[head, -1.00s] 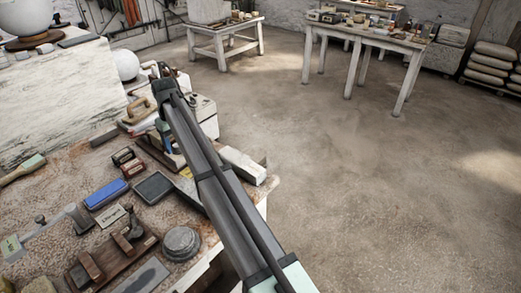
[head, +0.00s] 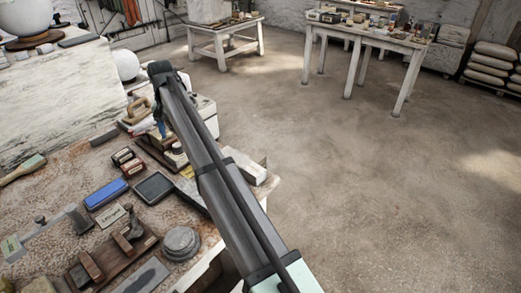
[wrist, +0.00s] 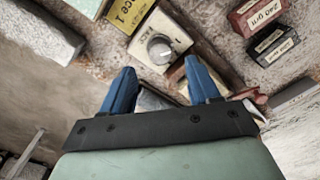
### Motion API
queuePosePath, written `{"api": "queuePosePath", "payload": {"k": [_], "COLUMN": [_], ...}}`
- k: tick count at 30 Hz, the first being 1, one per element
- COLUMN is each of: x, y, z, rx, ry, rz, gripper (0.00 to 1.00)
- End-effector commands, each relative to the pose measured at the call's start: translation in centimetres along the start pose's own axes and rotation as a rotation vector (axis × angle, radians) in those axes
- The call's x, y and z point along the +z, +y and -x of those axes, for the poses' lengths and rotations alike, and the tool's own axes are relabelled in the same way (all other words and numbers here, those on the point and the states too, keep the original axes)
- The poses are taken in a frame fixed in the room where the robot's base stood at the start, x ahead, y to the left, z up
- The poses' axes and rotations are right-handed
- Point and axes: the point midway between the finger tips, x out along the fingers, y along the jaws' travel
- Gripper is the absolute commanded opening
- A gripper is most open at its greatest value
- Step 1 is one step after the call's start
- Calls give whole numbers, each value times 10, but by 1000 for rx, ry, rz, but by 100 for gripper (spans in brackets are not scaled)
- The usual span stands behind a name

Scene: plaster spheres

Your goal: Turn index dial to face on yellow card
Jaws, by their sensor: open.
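In the wrist view the index dial (wrist: 159,48) is a grey round knob on a pale plate lettered "FACE". A light mark on the knob points to the right in that view. The yellow card (wrist: 128,14) lies just beyond the plate; its visible lettering ends in "ce 1" and the rest is cut off. My gripper (wrist: 163,82) has two blue fingers spread apart with nothing between them, just short of the dial. In the head view my arm hides most of the gripper, with a blue finger (head: 160,130) showing; the yellow card (head: 187,171) is partly visible.
Red and dark labelled blocks (wrist: 272,40) lie right of the dial in the wrist view. In the head view a blue block (head: 106,194), a dark tray (head: 154,188) and a round grey tin (head: 181,243) crowd the bench. Open floor lies right of it.

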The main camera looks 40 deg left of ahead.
Motion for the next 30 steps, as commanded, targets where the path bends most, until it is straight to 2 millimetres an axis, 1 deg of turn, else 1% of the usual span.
{"api": "queuePosePath", "payload": {"k": [1, 15, 30], "x": [-1, -1, -14], "y": [0, 0, 68], "z": [10, 86, 40], "rx": [-1, -1, 43], "ry": [2, 2, -14], "rz": [0, 2, 12], "gripper": [61, 61, 61]}}
